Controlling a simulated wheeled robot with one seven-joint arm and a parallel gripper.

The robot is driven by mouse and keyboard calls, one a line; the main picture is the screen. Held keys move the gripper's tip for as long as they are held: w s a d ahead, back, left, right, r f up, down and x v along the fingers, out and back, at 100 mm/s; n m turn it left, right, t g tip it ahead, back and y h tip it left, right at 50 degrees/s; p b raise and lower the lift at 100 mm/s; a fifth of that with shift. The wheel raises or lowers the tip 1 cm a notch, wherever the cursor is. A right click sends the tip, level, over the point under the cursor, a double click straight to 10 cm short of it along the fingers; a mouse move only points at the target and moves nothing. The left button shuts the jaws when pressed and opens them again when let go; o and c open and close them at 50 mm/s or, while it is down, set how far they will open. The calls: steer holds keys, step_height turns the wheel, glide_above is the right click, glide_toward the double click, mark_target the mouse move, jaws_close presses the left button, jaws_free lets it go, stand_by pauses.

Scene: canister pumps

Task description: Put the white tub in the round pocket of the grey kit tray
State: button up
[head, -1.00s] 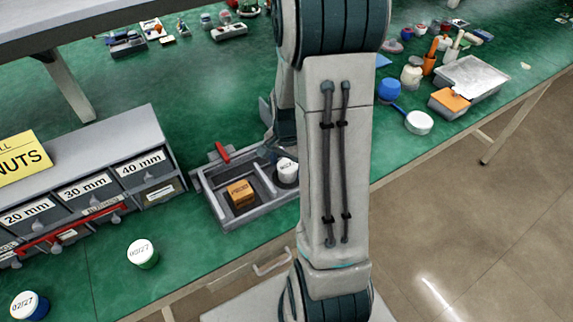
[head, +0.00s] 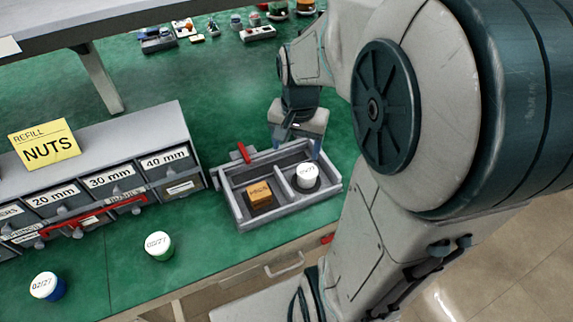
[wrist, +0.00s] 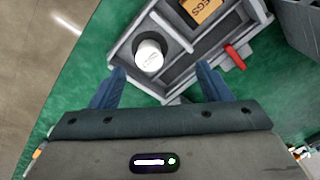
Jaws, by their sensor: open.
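The white tub (head: 307,174) stands, seemingly upright, in the round pocket at the right of the grey kit tray (head: 240,213). A dark ring of the pocket shows around its base. The wrist view shows the tub (wrist: 150,54) and the tray (wrist: 122,52) too. My gripper (head: 297,146) is open and empty at the tray's far side, behind the tub. In the wrist view its two fingers (wrist: 161,76) are spread wide, with the tub ahead between their lines and apart from both.
An orange-brown block (head: 259,194) sits in the tray's left compartment. A red handle (head: 243,152) is at the tray's far edge. A nuts drawer cabinet (head: 110,160) stands left. A green tub (head: 159,247) and a blue tub (head: 47,287) stand in front.

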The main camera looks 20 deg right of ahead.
steer(key=s+a+r+n+t, duration=0.1)
steer(key=s+a+r+n, duration=0.2)
steer(key=s+a+n, duration=0.4)
steer(key=shift+s+n+t, duration=0.4)
steer(key=shift+s, duration=0.2)
steer(key=shift+d, duration=0.1)
steer(key=shift+c, duration=0.3)
